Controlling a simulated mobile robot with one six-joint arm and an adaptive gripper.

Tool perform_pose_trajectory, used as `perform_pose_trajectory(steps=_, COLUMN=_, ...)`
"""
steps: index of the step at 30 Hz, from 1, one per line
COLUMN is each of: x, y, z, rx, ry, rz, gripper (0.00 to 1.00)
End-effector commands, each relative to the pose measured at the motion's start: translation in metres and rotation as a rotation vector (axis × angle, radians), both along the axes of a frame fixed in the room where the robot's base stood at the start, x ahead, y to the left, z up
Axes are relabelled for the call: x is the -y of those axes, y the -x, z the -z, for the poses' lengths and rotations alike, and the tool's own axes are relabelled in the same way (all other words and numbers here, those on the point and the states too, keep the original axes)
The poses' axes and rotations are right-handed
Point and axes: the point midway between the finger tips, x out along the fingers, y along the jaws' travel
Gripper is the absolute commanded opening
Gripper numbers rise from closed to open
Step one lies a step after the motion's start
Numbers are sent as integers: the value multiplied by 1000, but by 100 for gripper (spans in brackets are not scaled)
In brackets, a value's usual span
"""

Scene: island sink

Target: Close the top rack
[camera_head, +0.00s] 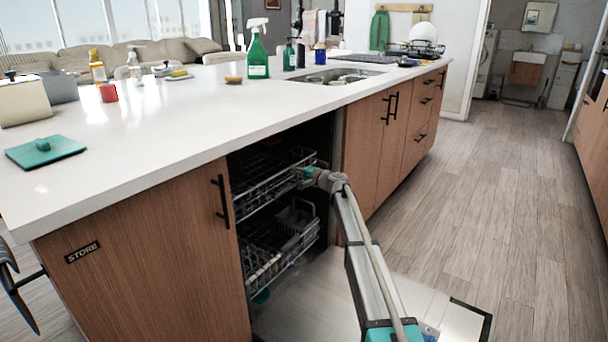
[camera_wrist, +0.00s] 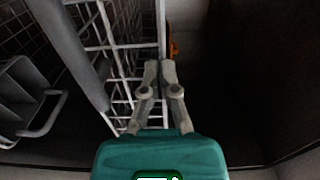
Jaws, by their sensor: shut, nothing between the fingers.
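The top rack (camera_head: 262,182) is a dark wire basket in the dishwasher opening under the counter. Its front edge shows near the plane of the cabinet fronts. My gripper (camera_head: 303,174) is at the right end of that front edge, with the arm reaching in from the lower right. In the wrist view, my gripper (camera_wrist: 160,70) has its two grey fingertips together, with nothing seen between them. Pale rack wires (camera_wrist: 118,55) run beside and just beyond the fingertips; I cannot tell whether they touch. The back of the rack is hidden in shadow.
The dishwasher door (camera_head: 310,305) lies open and low in front. The lower rack (camera_head: 262,258), with a cutlery basket (camera_head: 296,218), sits below the top rack. The white countertop (camera_head: 190,120) overhangs above. Free floor (camera_head: 480,190) lies to the right.

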Motion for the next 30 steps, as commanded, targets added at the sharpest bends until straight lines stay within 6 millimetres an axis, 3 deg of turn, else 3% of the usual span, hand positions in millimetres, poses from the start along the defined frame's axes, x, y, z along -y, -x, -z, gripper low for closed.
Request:
perform_pose_trajectory(steps=20, x=-4, y=-10, z=-2, rx=-1, ry=-6, rz=7, gripper=0)
perform_pose_trajectory(steps=30, x=26, y=8, z=-2, rx=1, ry=-4, rz=7, gripper=0)
